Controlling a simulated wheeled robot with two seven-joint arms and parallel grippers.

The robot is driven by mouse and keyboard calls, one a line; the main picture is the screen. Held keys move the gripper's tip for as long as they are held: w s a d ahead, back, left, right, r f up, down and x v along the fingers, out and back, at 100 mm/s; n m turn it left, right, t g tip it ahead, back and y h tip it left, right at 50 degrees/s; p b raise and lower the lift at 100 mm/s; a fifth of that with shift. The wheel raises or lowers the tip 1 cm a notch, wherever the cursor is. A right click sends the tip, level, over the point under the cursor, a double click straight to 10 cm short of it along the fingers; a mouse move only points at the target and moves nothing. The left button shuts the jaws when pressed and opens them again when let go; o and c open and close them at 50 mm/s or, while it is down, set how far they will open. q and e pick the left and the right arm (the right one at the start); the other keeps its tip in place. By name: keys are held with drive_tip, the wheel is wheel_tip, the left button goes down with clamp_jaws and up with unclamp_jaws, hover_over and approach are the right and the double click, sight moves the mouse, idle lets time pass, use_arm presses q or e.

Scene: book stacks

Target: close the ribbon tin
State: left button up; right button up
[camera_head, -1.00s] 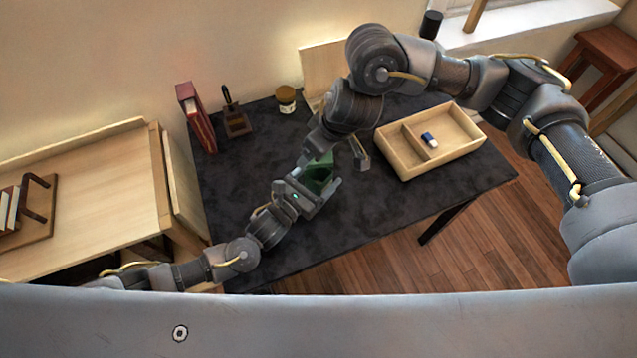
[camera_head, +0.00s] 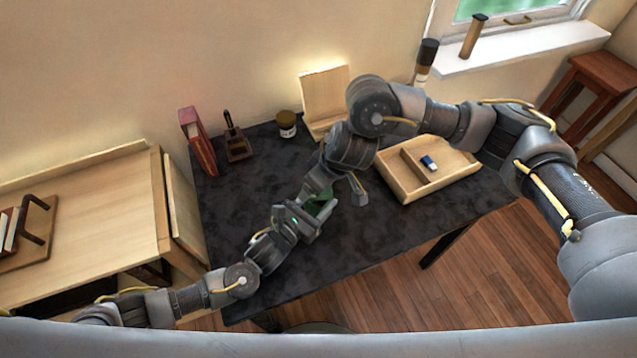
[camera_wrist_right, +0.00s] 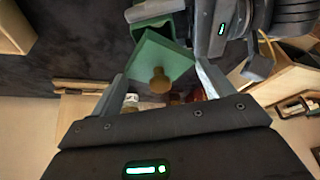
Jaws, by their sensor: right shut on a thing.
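The green ribbon tin (camera_head: 318,204) is held above the dark table, mostly hidden between my two hands. In the right wrist view its open body (camera_wrist_right: 152,27) is at the top, beside my left gripper (camera_wrist_right: 165,16), whose jaws are around it. My left gripper (camera_head: 314,217) comes from the lower left in the head view. My right gripper (camera_wrist_right: 165,82) is shut on the tin's flat green lid (camera_wrist_right: 165,53), with one finger at each side. A round brass-coloured knob (camera_wrist_right: 159,80) shows on the lid. The lid looks apart from the body's opening.
A wooden stand (camera_head: 326,97) is at the back.

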drive_tip(key=shift+f, duration=0.75)
drive_tip(key=shift+f, duration=0.1)
drive_tip(key=shift+f, duration=0.8)
drive_tip(key=shift+f, duration=0.3)
